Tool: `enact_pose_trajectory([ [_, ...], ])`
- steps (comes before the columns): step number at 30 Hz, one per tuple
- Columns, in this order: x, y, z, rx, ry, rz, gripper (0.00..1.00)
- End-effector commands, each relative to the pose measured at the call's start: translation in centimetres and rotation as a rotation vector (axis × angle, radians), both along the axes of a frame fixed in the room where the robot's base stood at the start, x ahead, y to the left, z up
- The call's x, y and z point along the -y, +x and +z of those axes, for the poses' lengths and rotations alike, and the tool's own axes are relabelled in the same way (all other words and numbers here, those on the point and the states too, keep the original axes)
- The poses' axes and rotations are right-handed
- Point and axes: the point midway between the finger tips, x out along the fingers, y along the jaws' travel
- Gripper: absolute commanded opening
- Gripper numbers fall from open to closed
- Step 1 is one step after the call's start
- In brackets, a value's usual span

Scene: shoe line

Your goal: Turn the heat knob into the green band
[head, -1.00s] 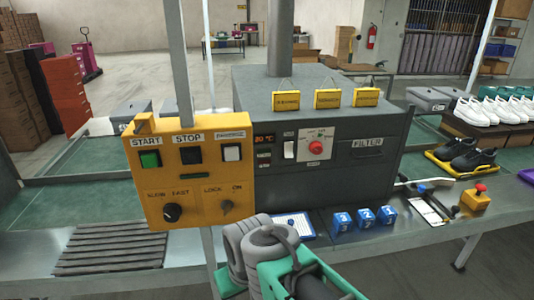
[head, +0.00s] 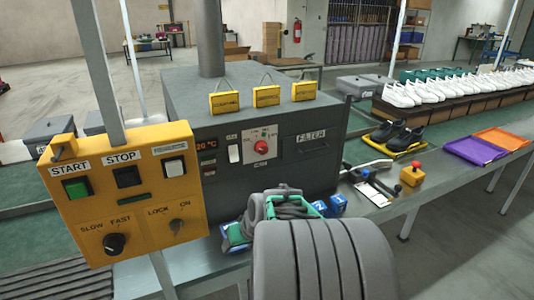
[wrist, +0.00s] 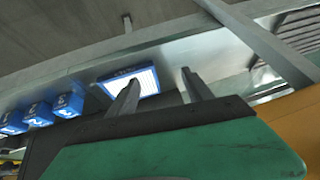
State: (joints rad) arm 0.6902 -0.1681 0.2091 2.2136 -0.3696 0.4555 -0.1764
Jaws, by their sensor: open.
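The heat knob (head: 261,145) is a red round knob on a white dial plate on the front of the dark grey oven box (head: 190,88). Small coloured marks show around it, but the green band and the knob's pointer are too small to read surely. A red-lit temperature display (head: 206,145) is left of it. In the wrist view my gripper (wrist: 160,78) is open and empty, its two dark fingers apart, over the bench and a blue-edged white card (wrist: 143,84). The knob is not in the wrist view. In the head view my arm hides the fingers, below the knob.
A yellow control box (head: 140,209) with START and STOP buttons stands left of the oven. Blue numbered blocks (wrist: 38,113) lie on the bench near my gripper. Black shoes (head: 398,137) on a yellow tray and a red-topped yellow button box (head: 413,174) are at right.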

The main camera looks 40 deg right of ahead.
Motion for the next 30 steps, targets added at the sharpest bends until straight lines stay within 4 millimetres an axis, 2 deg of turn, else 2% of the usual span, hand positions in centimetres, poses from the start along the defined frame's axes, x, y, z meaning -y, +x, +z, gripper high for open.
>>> enact_pose_trajectory([
  [1,5.2,3.0,0.3,0.162,-0.004,-0.03,0.59],
  [2,7.7,5.2,1.6,0.289,-0.025,-0.025,0.59],
  [3,10.6,7.4,3.8,0.447,-0.057,-0.025,0.59],
  [4,12.6,8.4,5.4,0.557,-0.083,-0.032,0.59],
  [6,16.8,9.5,9.2,0.769,-0.141,-0.064,0.59],
  [9,20.7,9.0,12.8,0.958,-0.204,-0.116,0.59],
  [12,22.2,8.8,14.5,1.033,-0.23,-0.138,0.59],
  [14,22.4,9.4,14.8,1.042,-0.232,-0.139,0.59],
  [24,23.5,15.4,14.8,1.038,-0.231,-0.136,0.59],
  [30,23.7,16.2,14.6,1.038,-0.231,-0.139,0.59],
])
